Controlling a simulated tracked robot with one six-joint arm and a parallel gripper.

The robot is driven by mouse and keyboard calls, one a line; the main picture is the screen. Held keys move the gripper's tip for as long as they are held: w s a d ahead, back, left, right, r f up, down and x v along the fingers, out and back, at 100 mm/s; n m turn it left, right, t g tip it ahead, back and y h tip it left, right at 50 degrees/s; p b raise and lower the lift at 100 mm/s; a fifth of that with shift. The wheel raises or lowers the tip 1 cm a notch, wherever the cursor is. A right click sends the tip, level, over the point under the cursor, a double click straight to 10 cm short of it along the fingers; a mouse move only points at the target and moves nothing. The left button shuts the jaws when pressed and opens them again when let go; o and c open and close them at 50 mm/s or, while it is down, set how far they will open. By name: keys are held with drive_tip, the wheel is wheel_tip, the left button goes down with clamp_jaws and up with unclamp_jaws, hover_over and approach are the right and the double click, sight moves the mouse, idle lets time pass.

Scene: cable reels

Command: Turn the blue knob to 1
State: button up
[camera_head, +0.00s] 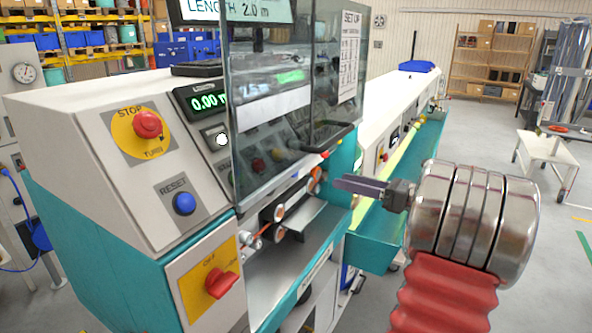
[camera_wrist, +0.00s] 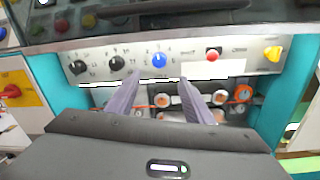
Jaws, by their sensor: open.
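The blue knob (camera_wrist: 159,60) sits on a pale control panel (camera_wrist: 225,59) in the wrist view, with small marks around it. Its setting is too small to read. My gripper (camera_wrist: 160,90) is open and empty, its two grey fingers pointing toward the panel, apart from the knob. The knob shows above and between the fingertips. In the head view my gripper (camera_head: 362,187) is right of the machine's clear guard, and I cannot make out the knob there.
Two black knobs (camera_wrist: 97,65) are left of the blue knob; a red button (camera_wrist: 212,55) and yellow knob (camera_wrist: 272,53) are right. Rollers (camera_wrist: 175,100) lie below the panel. The clear guard (camera_head: 285,110) hangs over the front. A blue reset button (camera_head: 184,203) is on the left housing.

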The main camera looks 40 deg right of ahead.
drive_tip(key=shift+w+a, duration=0.1)
drive_tip(key=shift+w, duration=0.05)
drive_tip(key=x, duration=1.3)
drive_tip(key=shift+w, duration=0.3)
drive_tip(key=c, duration=1)
